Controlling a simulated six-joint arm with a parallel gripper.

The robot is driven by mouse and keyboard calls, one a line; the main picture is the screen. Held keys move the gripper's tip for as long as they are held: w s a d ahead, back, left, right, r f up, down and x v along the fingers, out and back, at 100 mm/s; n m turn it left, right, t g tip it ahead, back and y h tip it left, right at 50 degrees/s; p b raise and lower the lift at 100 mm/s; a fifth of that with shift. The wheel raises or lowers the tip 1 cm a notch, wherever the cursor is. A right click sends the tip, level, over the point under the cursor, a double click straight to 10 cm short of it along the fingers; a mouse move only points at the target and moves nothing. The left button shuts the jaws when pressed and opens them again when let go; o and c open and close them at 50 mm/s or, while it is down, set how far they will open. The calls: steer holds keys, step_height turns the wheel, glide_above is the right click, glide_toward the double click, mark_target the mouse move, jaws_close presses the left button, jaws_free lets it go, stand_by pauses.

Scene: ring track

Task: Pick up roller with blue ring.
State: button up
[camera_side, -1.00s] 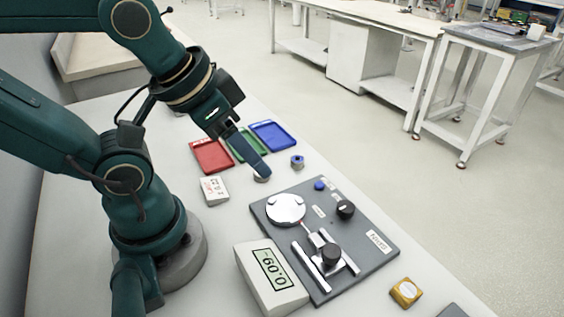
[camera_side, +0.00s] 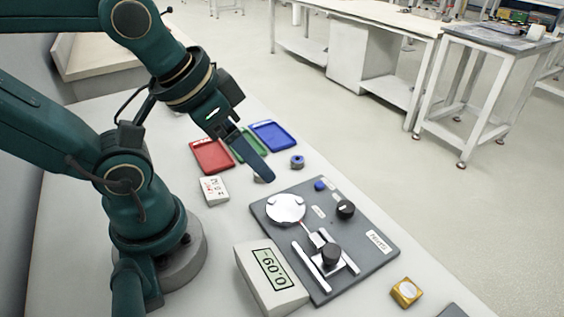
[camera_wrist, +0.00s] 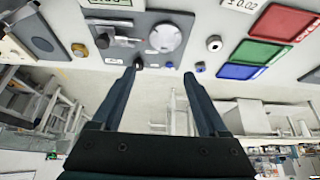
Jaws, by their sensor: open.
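The roller with the blue ring (camera_side: 297,161) stands upright on the white table, right of the colored trays. In the wrist view the blue-ringed roller (camera_wrist: 200,67) lies just beyond the right fingertip. My gripper (camera_side: 266,178) hangs tilted above the table, to the left of and apart from this roller. In the wrist view my gripper (camera_wrist: 160,75) has its two fingers spread with nothing between them. A second roller, grey (camera_side: 257,180), is mostly hidden behind the fingers; it shows clear in the wrist view (camera_wrist: 213,43).
Red (camera_side: 211,157), green (camera_side: 246,150) and blue (camera_side: 273,136) trays lie behind. A grey fixture plate (camera_side: 378,262) with disc, knobs and blue button (camera_side: 319,185) stands close in front. A display box (camera_side: 272,282), white label block (camera_side: 214,190) and yellow block (camera_side: 406,292) also stand on the table.

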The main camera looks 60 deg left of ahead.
steer(key=d+r+n+h, duration=0.1)
steer(key=d+r+n, duration=0.1)
steer(key=n+h, duration=1)
steer(key=n, duration=1)
glide_above(294, 158)
steer(key=f, duration=0.7)
steer(key=a+f, duration=0.1)
steer(key=f, duration=0.3)
steer(key=shift+s+f, duration=0.15)
steer(key=s+a+f+n, duration=0.1)
steer(key=a+f+n+t, duration=0.1)
steer(key=f, duration=0.1)
steer(key=s+a+f+n+t, duration=0.1)
steer(key=f, duration=0.1)
steer(key=shift+s+a+f, duration=0.15)
steer(key=shift+s, duration=0.2)
steer(key=shift+x, duration=2.45)
jaws_close()
